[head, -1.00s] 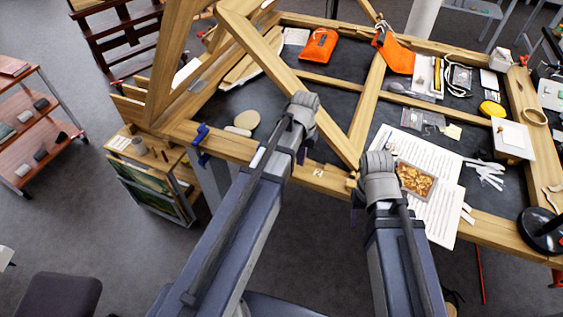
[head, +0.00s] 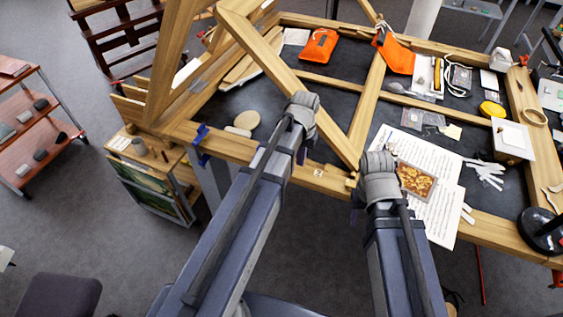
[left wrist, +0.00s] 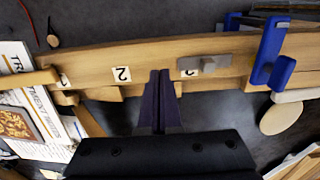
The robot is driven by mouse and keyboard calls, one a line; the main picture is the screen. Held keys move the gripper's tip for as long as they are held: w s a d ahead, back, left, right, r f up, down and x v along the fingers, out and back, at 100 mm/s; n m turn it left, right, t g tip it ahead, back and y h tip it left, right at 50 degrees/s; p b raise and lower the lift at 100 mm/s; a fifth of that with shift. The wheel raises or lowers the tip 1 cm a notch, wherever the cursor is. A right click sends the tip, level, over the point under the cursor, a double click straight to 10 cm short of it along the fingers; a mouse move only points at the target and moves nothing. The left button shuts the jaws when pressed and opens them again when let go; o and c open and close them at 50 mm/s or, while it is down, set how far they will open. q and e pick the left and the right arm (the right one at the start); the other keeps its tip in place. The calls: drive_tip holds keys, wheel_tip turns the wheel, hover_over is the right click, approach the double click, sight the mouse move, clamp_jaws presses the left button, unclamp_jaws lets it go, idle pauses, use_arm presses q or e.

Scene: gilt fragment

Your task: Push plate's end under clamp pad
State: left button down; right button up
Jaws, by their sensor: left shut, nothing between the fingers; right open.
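A small grey metal plate (left wrist: 221,62) with a raised block on it lies on the wooden rail (left wrist: 110,62) in the left wrist view. A blue clamp (left wrist: 272,42) grips the rail to the right of the plate, with a gap between them. The clamp also shows in the head view (head: 200,142). My left gripper (left wrist: 160,76) is shut and empty, just left of the plate's near end; I cannot tell whether it touches the rail. The clamp's pad is hard to make out. In the head view my right arm's wrist hides its gripper's fingers.
Number labels, among them a 2 (left wrist: 121,74), mark the rail. A printed sheet (head: 437,215) and a gilt fragment (head: 416,181) lie near my right arm. A slanted wooden beam (head: 285,80) rises beyond my left wrist. A pale oval pad (left wrist: 282,118) lies near the clamp.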

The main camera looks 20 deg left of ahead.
use_arm(q)
drive_tip(key=shift+f+b, duration=1.45)
idle(0.5)
drive_tip(key=shift+r, duration=0.15)
drive_tip(key=shift+w+a, duration=0.1)
drive_tip(key=shift+a, duration=3.05)
drive_tip(key=shift+d, duration=0.45)
drive_tip(key=shift+r+p, duration=0.15)
drive_tip(key=shift+p, duration=0.15)
wheel_tip(320, 180, up, 9)
drive_tip(key=p, duration=0.8)
drive_tip(key=shift+p, duration=0.35)
